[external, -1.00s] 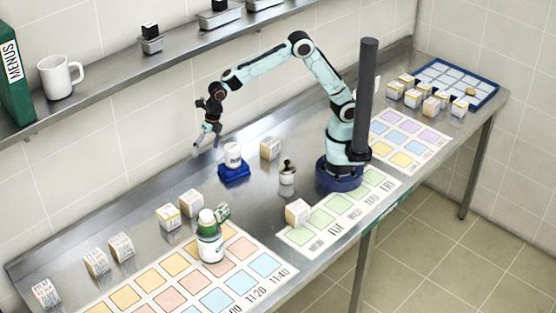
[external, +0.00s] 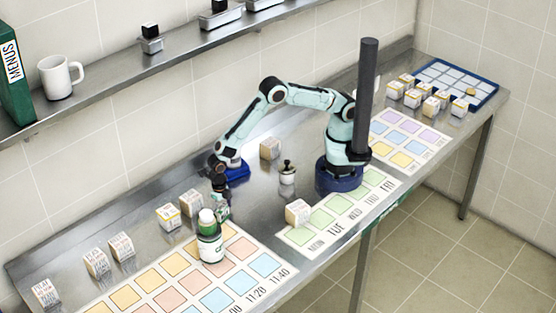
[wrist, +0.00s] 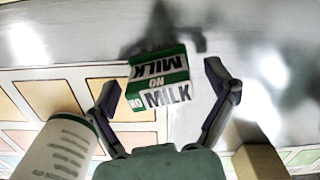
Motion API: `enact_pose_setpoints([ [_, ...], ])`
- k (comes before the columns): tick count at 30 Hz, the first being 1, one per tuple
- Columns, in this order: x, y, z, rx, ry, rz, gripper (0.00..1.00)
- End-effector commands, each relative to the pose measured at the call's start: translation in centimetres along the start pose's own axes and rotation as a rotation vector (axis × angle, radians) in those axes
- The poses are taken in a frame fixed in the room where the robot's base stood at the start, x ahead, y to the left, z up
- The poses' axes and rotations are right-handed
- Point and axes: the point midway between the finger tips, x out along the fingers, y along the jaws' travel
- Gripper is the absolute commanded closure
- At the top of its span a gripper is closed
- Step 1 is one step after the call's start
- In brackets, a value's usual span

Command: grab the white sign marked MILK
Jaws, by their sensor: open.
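My gripper (wrist: 164,80) is open, with one finger on each side of the sign and a visible gap at both sides. In the external view my gripper (external: 219,187) points down just above the sign.
A green-and-white bottle (external: 210,243) stands close in front of the sign, and close to my left finger in the wrist view (wrist: 58,150). Printed cubes (external: 191,203) stand to the left. A colored chart (external: 150,283) lies in front.

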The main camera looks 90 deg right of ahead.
Motion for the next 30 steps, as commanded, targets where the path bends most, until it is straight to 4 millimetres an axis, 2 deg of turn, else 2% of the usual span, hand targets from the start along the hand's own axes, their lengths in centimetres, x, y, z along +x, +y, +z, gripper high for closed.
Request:
enact_pose_setpoints([
  [3,0.0,0.0,0.0,0.0,0.0,0.0,0.15],
  [4,0.0,0.0,0.0,0.0,0.0,0.0,0.18],
  [9,0.0,0.0,0.0,0.0,0.0,0.0,0.72],
  [10,0.0,0.0,0.0,0.0,0.0,0.0,0.79],
  [23,-0.3,0.0,0.0,0.0,0.001,-0.001,0.8],
  [26,-1.2,0.1,0.0,0.0,0.0,0.001,0.8],
  [30,-3.8,-0.2,-0.2,-0.001,-0.001,0.003,0.8],
])
